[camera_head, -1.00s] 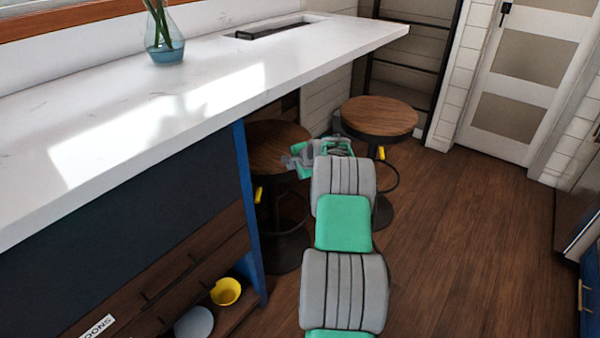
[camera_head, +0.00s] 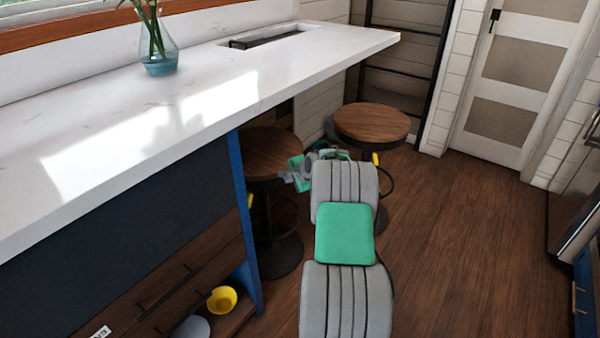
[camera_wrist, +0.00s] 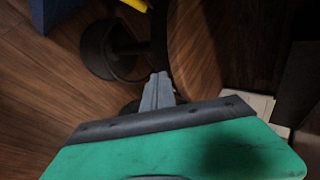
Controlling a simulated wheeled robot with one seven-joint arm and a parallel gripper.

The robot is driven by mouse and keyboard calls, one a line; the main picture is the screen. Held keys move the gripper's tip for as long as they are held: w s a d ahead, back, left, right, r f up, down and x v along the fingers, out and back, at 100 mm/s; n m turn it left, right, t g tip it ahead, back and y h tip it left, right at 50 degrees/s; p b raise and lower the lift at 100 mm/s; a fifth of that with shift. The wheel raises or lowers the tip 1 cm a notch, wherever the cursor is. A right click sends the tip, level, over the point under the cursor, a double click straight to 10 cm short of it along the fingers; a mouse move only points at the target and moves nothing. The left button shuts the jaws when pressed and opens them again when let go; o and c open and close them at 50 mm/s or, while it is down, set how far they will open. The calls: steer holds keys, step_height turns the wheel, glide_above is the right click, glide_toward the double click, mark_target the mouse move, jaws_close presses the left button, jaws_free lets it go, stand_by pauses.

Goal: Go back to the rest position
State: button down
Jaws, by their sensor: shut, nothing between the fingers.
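My gripper (camera_head: 290,176) is at the far end of my grey and green arm in the head view, low beside the stools and below the counter top. In the wrist view its grey fingers (camera_wrist: 158,90) are together with nothing between them. The nearer round wooden stool (camera_head: 268,152) is just behind and left of the gripper in the head view. The wrist view shows a wooden seat (camera_wrist: 193,50) close to the fingertips; I cannot tell if they touch.
A second stool (camera_head: 372,122) stands behind my arm. The white counter (camera_head: 200,120) runs along the left with a glass vase (camera_head: 160,58) on it. A yellow bowl (camera_head: 222,299) sits on a low shelf. Wooden floor (camera_head: 460,230) is clear on the right, toward a door (camera_head: 515,75).

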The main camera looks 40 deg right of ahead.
steer(key=v, duration=0.9)
steer(key=s+a+r+n+g+y+p, duration=0.1)
steer(key=s+a+r+n+g+p, duration=0.15)
steer(key=a+r+n+p, duration=0.5)
steer(key=s+a+r+n+g+p, duration=0.1)
steer(key=s+a+r+n+p, duration=0.15)
steer(key=a+r, duration=0.9)
steer(key=s+a+r+n+g+p, duration=0.2)
steer(key=s+a+n+p, duration=0.4)
steer(key=s+a, duration=1.2)
steer(key=s+n, duration=0.2)
steer(key=n, duration=0.1)
steer(key=shift+s+r+n+g, duration=0.2)
steer(key=shift+r+n+g, duration=0.05)
steer(key=shift+n+g, duration=0.1)
